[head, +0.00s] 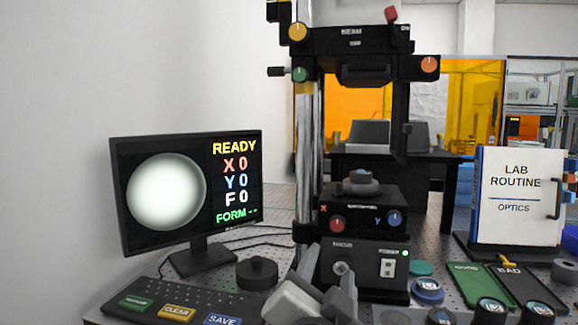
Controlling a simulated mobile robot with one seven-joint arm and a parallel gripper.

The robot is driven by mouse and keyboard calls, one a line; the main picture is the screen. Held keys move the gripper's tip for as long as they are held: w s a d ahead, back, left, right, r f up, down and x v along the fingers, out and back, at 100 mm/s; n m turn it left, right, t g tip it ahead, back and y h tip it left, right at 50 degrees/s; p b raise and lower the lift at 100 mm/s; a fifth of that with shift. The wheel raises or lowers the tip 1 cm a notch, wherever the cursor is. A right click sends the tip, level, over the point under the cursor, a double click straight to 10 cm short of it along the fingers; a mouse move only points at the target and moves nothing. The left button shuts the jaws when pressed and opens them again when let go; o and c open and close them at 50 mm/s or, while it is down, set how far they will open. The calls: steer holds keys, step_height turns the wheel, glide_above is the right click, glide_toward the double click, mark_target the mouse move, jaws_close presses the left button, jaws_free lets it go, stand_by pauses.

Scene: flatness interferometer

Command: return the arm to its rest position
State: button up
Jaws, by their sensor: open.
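My gripper (328,275) is at the bottom middle of the head view, with its pale wrist part low in the picture. Its two grey fingers are apart, and I see nothing held between them. They appear in front of the base of the interferometer (361,220), near the focus knob; I cannot tell the gap in depth. The rest of my arm is mostly out of the picture. A small dark round piece (361,183) sits on the interferometer's stage.
A monitor (186,190) reading READY stands left, behind a keypad (165,305) and a black round piece (257,273). Right are a blue-rimmed disc (427,290), green tray (478,285), black tray (528,291) and LAB ROUTINE board (517,196). Bare perforated bench (275,208) shows behind.

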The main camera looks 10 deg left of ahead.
steer(key=s+d+f+n+g, duration=0.4)
steer(key=s+d+f+g, duration=0.25)
steer(key=d, duration=0.25)
steer(key=s+d+f+n+g, duration=0.3)
steer(key=s+d+f+g, duration=0.3)
steer(key=d, duration=0.3)
step_height(320, 180, up, 28)
steer(key=p, duration=2.7)
steer(key=shift+s+a+n+y+p, duration=0.3)
